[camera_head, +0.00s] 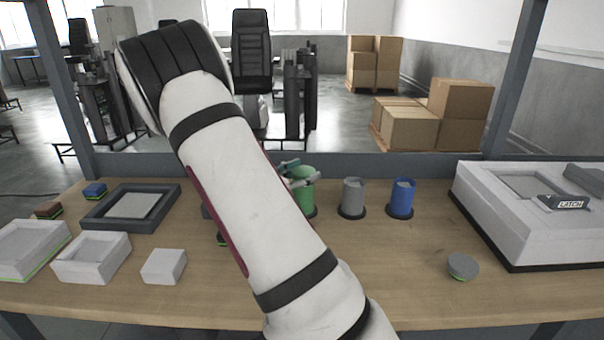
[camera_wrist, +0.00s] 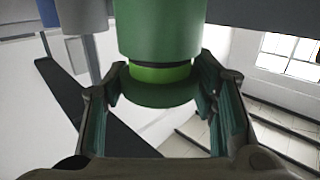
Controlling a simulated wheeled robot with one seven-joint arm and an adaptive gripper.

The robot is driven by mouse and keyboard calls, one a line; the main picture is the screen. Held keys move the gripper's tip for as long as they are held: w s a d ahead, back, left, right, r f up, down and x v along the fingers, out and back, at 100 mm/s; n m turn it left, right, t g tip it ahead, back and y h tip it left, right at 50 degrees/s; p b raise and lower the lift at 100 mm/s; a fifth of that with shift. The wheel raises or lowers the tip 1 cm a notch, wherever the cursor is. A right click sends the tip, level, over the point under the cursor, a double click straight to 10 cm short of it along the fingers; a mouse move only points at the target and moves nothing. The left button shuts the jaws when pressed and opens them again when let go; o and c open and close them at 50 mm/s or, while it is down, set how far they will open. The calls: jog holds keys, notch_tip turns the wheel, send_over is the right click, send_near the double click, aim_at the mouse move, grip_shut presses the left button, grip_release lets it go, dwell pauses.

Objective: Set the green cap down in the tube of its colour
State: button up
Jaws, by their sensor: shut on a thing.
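The green tube (camera_head: 305,198) stands upright at the middle of the table, partly hidden behind my arm. It fills the top middle of the wrist view (camera_wrist: 160,30). The green cap (camera_wrist: 160,92), a dark green disc with a bright green band, is between the fingers of my gripper (camera_wrist: 160,88), which is shut on it. The cap also shows at the tube's mouth in the head view (camera_head: 300,173), lined up with the tube. A thin dark line shows between the cap's band and the tube's rim; I cannot tell how deep the cap sits.
A grey tube (camera_head: 352,197) and a blue tube (camera_head: 401,198) stand to the right. A grey cap (camera_head: 462,266) lies on the table (camera_head: 400,270). A large white box (camera_head: 530,220) is at the right. A dark tray (camera_head: 95,215) and pale boxes (camera_head: 92,256) are at the left.

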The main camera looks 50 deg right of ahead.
jog(key=shift+f, duration=0.2)
dwell(0.5)
jog(key=o, duration=1.2)
jog(key=shift+r+p, duration=1.85)
jog(key=shift+r, duration=1.7)
